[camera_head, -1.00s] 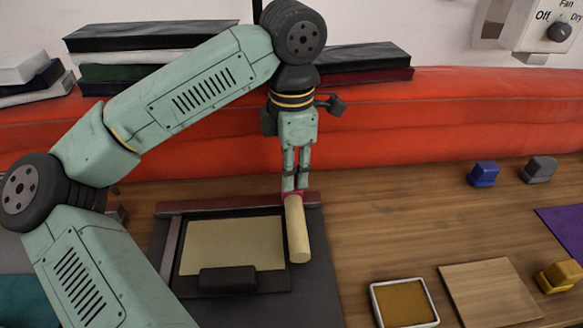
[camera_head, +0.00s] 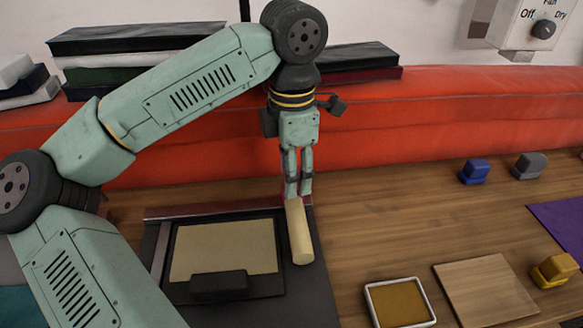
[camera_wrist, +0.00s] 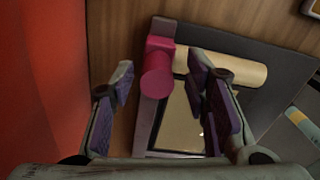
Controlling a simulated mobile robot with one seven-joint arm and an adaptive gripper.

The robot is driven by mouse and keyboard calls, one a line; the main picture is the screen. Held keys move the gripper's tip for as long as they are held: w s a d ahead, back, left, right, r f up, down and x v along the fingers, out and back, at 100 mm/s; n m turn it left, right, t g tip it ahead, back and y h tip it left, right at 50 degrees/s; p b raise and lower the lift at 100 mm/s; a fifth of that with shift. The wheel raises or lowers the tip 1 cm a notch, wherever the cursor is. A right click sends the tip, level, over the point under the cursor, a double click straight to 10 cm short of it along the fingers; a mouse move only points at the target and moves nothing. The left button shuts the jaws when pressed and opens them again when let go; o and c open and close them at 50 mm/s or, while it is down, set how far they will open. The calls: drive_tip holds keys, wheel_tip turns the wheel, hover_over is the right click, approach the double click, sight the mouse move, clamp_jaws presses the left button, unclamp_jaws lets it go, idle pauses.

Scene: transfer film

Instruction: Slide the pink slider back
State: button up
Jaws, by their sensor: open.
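The pink slider (camera_wrist: 157,72) shows in the wrist view at the upper end of a mauve rail (camera_wrist: 143,126). It lies between my spread fingers, with gaps visible on both sides. In the head view my gripper (camera_head: 298,190) points down over the right end of the rail (camera_head: 215,211) and hides the slider. My gripper is open, and it also shows in the wrist view (camera_wrist: 160,82). A cream roller (camera_head: 300,232) extends from the slider toward the front, across the dark base board (camera_head: 312,295), right of the cream sheet (camera_head: 222,249).
A black block (camera_head: 219,284) sits at the sheet's front edge. A red padded wall (camera_head: 430,120) stands close behind. To the right are an ink pad (camera_head: 398,302), a wooden square (camera_head: 485,290), and blue (camera_head: 474,172), grey (camera_head: 530,166) and yellow (camera_head: 555,269) stamps.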

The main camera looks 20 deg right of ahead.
drive_tip(key=shift+r, duration=0.1)
wheel_tip(320, 180, up, 12)
idle(0.6)
idle(0.4)
